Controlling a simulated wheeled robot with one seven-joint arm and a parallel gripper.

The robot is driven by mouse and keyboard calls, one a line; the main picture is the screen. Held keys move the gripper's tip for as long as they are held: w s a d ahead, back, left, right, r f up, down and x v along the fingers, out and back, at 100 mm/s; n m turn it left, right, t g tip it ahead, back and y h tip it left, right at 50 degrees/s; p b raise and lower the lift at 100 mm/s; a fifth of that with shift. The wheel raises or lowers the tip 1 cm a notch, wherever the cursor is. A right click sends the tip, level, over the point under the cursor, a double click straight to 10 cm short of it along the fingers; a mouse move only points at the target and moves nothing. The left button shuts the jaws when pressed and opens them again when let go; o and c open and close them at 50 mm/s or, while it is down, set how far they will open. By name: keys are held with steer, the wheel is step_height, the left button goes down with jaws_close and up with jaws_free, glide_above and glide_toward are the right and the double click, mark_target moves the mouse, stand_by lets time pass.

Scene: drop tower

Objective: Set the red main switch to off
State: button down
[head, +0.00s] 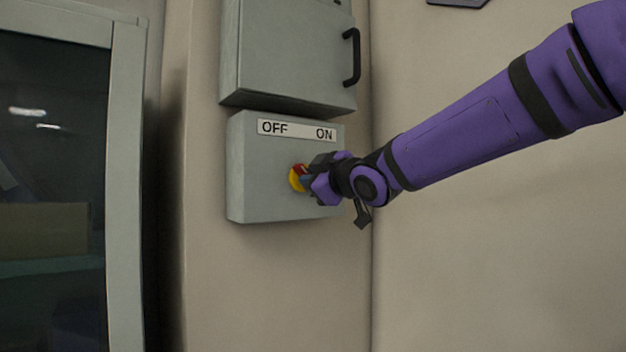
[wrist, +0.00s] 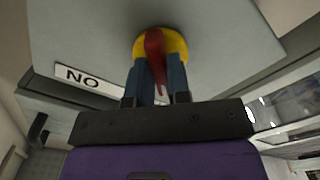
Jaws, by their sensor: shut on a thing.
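The red main switch (head: 300,170) is a red handle on a round yellow plate (head: 295,180), on the front of a grey box (head: 262,195). A label (head: 297,130) above it reads OFF at left and ON at right. My gripper (head: 308,178) is at the switch from the right and hides part of it. In the wrist view the red handle (wrist: 155,55) lies between the two blue fingers (wrist: 156,82), which are shut on it. The yellow plate (wrist: 176,45) shows behind. The handle's exact angle against the label is hard to tell.
A grey cabinet (head: 290,50) with a black handle (head: 352,57) hangs just above the switch box. A glass-fronted frame (head: 125,150) stands at the left. The wall right of and below the box is clear.

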steer(key=c, duration=1.1)
jaws_free()
steer(key=v, duration=1)
steer(key=shift+s+d, duration=0.25)
steer(key=shift+s, duration=0.1)
steer(key=shift+d, duration=0.1)
